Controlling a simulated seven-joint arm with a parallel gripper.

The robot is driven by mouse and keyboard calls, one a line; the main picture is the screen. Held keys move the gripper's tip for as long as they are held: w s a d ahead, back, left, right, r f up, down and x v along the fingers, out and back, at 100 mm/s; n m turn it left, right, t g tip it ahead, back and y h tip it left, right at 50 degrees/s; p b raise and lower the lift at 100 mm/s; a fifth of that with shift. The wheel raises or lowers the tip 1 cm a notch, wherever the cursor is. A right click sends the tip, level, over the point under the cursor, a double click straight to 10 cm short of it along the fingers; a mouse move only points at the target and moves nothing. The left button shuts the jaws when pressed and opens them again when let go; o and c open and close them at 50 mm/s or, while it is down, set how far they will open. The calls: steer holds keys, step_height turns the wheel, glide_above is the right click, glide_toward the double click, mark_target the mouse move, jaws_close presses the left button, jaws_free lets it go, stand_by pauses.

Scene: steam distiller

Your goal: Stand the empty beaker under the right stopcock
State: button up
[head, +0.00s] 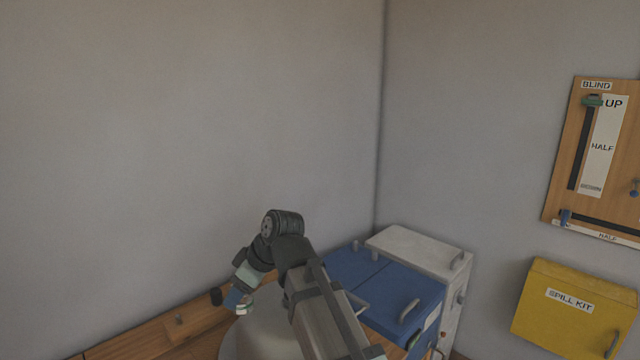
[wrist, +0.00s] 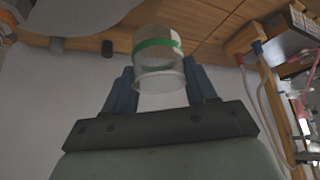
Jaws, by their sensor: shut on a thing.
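A clear beaker (wrist: 158,62) with a green band and a pale label is between the two blue fingers of my gripper (wrist: 162,92) in the wrist view. The gripper is shut on it. The beaker looks empty. In the head view my gripper (head: 238,300) hangs low at the end of the bent arm, left of centre, near the wooden surface. The beaker is too small there to make out clearly. The right stopcock cannot be picked out in either view.
A blue-lidded cabinet (head: 385,290) and a white unit (head: 420,250) stand right of the arm. A yellow spill kit (head: 570,312) and a blind board (head: 600,150) hang on the right wall. Tubing and a wooden-framed rack (wrist: 262,50) show at the wrist view's right.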

steer(key=w+d+m+t+h, duration=0.15)
steer(key=w+d, duration=0.25)
steer(key=d, duration=0.5)
steer(key=w+d+m+t+y, duration=0.1)
steer(key=w+d+m, duration=0.25)
steer(key=d, duration=0.45)
steer(key=w+d+f+m+t+h, duration=0.1)
steer(key=w+d+f+m+h, duration=0.3)
steer(key=d+f, duration=0.75)
steer(key=w+d+f+m+t+h, duration=0.1)
steer(key=w+d+f+m+h, duration=0.1)
steer(key=d+f+m, duration=0.65)
steer(key=a+n, duration=0.1)
steer(key=a+f+n, duration=0.1)
steer(key=shift+w+a+f+n, duration=0.15)
steer(key=shift+a+f+n, duration=0.05)
steer(key=shift+a+n, duration=0.15)
